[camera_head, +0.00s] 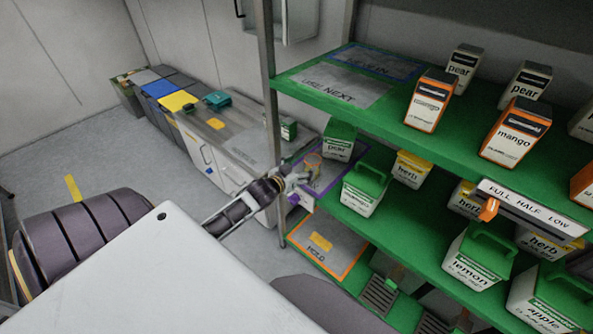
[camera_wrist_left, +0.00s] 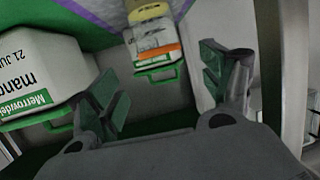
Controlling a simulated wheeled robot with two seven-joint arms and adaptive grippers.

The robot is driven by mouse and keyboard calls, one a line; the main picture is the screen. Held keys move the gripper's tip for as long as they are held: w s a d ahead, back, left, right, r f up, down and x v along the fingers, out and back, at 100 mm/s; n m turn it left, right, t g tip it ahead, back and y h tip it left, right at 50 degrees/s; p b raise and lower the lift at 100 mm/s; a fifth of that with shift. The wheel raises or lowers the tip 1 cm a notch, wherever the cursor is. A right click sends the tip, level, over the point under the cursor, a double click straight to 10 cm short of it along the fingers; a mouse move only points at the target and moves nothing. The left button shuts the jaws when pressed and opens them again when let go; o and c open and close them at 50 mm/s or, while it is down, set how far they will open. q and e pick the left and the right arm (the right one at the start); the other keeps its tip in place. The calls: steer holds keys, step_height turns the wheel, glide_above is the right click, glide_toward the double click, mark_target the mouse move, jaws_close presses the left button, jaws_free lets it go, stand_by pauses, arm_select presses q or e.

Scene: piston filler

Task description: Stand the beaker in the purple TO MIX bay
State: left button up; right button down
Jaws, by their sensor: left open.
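The purple-edged bay (camera_head: 327,183) lies at the left end of the middle green shelf. My right gripper is out of view.
A tub (camera_wrist_left: 40,70) is near the left finger in the wrist view. A shelf post (camera_head: 270,100) rises beside my left arm. The orange HOLD bay (camera_head: 335,262) is below.

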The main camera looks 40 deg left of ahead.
arm_select(q)
steer(key=shift+v, duration=1.15)
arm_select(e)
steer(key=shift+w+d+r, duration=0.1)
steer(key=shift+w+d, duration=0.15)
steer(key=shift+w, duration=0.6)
